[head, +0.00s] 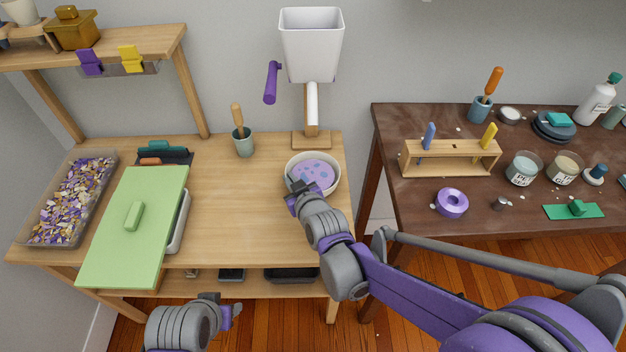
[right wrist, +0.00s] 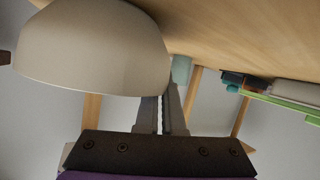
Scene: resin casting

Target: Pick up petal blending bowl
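The petal blending bowl (head: 293,178) is a round white bowl with a lilac, blue-spotted inside. It is at the right end of the wooden bench, in front of the white hopper stand. My right gripper (head: 294,195) is at its near left rim. In the right wrist view the bowl (right wrist: 90,45) fills the upper left, and my right gripper's fingers (right wrist: 164,100) are close together at its rim, one partly hidden by the bowl. They look shut on the wall. I cannot tell whether the bowl touches the bench. My left gripper (head: 230,311) is low in front of the bench, away from the bowl.
A white hopper (head: 311,45) with a purple handle stands behind the bowl. A cup with a wooden-handled tool (head: 243,142) is to its left. A green lid (head: 150,215) and a petal tray (head: 32,240) are at the left. The bench middle is clear. A dark table (head: 400,205) stands right, across a gap.

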